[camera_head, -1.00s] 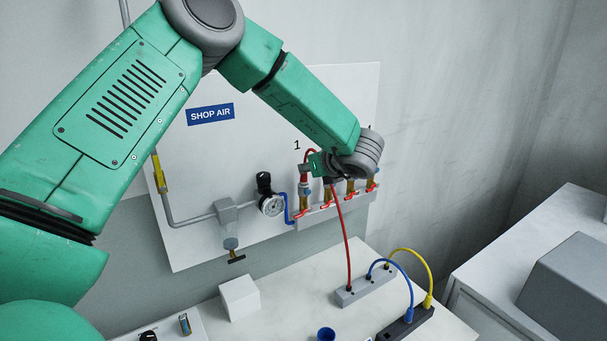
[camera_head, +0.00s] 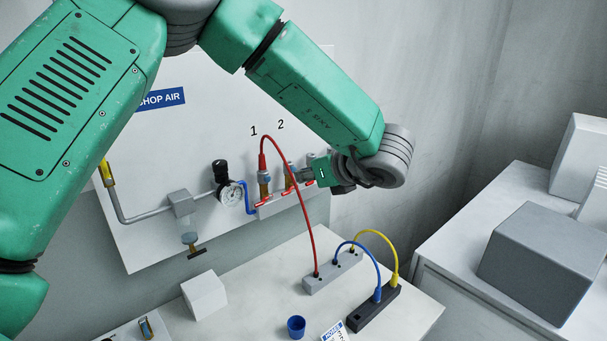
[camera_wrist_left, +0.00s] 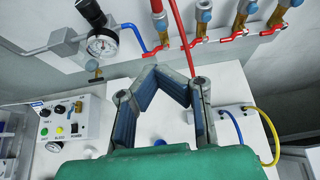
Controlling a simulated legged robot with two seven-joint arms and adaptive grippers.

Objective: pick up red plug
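The red plug (camera_head: 262,162) is upright in the leftmost fitting of the wall manifold, below the number 1. Its red hose (camera_head: 308,223) arches over and runs down to a grey block on the table. My left gripper (camera_head: 343,184) is to the right of the plug, apart from it, by the other fittings. In the left wrist view, the left gripper's fingers (camera_wrist_left: 156,70) converge to a point with nothing visible held. The plug (camera_wrist_left: 156,5) shows there at the top edge, beyond the fingertips. My right gripper is not in view.
The manifold (camera_wrist_left: 205,45) has several brass fittings and red-handled valves. A pressure gauge (camera_head: 231,195) is left of it. The grey block (camera_head: 333,274), a black block (camera_head: 373,308), a blue cup (camera_head: 296,327) and a white cube (camera_head: 204,294) are on the table.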

